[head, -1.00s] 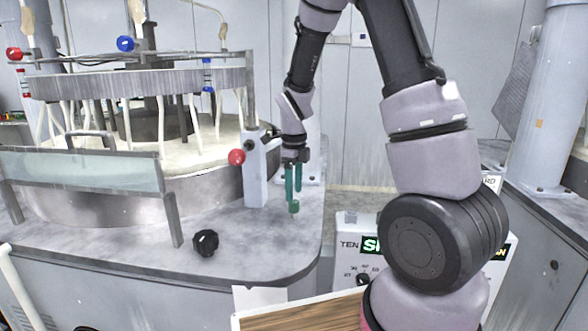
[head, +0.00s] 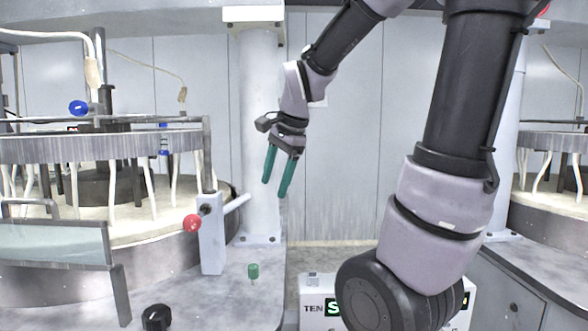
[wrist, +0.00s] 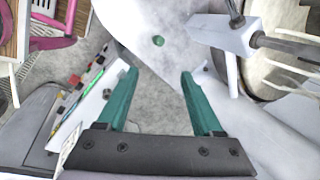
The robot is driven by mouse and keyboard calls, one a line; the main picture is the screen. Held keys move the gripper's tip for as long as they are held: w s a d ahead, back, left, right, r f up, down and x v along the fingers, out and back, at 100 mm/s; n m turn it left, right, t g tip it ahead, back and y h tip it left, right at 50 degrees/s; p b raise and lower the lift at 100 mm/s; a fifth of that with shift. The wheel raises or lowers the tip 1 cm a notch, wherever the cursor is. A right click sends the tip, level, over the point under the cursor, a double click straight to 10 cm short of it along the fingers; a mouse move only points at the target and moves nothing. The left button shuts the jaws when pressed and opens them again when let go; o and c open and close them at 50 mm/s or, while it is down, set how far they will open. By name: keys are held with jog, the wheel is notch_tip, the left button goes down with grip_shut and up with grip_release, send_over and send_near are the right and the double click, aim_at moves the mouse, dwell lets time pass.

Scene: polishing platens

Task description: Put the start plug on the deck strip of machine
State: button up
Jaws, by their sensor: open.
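The start plug, a small green cylinder (head: 253,271), stands on the grey deck strip (head: 245,302) of the left machine, to the right of the grey post with the red knob. It also shows in the wrist view (wrist: 158,41), beyond the fingertips. My gripper (head: 275,189) has green fingers spread apart with nothing between them. It hangs in the air above and a little to the right of the plug, clear of it. The wrist view shows its open fingers (wrist: 158,72) too.
A grey post (head: 211,235) with a red knob (head: 193,223) and a lever stands left of the plug. A black knob (head: 157,317) sits nearer the front. A white control box (head: 313,288) is right of the deck. A second machine (head: 545,190) stands at the far right.

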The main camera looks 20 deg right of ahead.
jog(key=s+d+r+n+t, duration=0.1)
jog(key=s+r+n+t, duration=0.2)
jog(key=s+n, duration=0.6)
jog(key=shift+s+d+r+n, duration=0.2)
jog(key=shift+r+n, duration=0.3)
jog(key=shift+r, duration=0.35)
jog(key=shift+s, duration=0.1)
